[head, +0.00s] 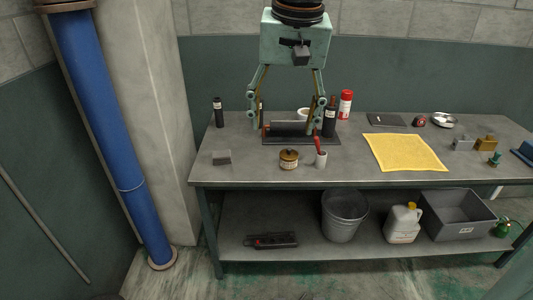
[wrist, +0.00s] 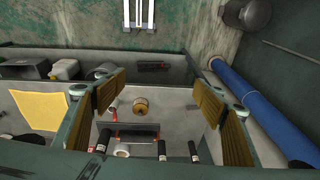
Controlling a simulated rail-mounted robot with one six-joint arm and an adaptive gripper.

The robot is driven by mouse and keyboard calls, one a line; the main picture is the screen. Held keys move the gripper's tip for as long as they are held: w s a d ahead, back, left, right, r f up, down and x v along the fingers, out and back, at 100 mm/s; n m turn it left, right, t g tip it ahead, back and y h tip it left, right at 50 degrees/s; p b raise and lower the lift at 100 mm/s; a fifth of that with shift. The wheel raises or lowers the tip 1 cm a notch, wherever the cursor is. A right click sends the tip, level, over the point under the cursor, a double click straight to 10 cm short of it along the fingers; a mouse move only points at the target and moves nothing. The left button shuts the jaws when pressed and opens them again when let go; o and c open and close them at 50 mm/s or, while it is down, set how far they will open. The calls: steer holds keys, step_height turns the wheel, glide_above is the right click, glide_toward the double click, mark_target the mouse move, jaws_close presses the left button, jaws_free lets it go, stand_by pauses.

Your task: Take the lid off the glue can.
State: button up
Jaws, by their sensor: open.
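The glue can (head: 289,158) is a small round can with a brassy brown top and a pale label. It stands upright near the front edge of the workbench (head: 240,175), and its top appears covered. In the wrist view the can (wrist: 140,105) shows from above between the spread fingers. My gripper (head: 285,122) is open and empty, pointing down above the bench, farther back than the can. Its ribbed pads are wide apart in the wrist view (wrist: 158,98). Nothing is between them at their height.
Dark bottles (head: 218,112) and a red-and-white can (head: 345,104) stand farther back.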

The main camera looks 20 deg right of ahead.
steer(key=w+d+m+p, duration=0.2)
steer(key=w+d+p, duration=0.2)
steer(key=w, duration=0.6)
steer(key=m+g+p, duration=0.2)
steer(key=m+p, duration=0.4)
steer(key=p, duration=0.5)
glide_above(289, 149)
step_height(289, 149, down, 19)
steer(key=shift+s+f, duration=0.1)
steer(key=shift+f, duration=0.1)
step_height(289, 149, down, 6)
steer(key=shift+f, duration=1.2)
steer(key=shift+f, duration=0.15)
steer(key=shift+w+d+f+p, duration=0.1)
steer(key=shift+f+p, duration=0.15)
steer(key=shift+f, duration=0.95)
steer(key=shift+w+d+f+p, duration=0.1)
steer(key=shift+f+p, duration=0.15)
steer(key=shift+f, duration=0.95)
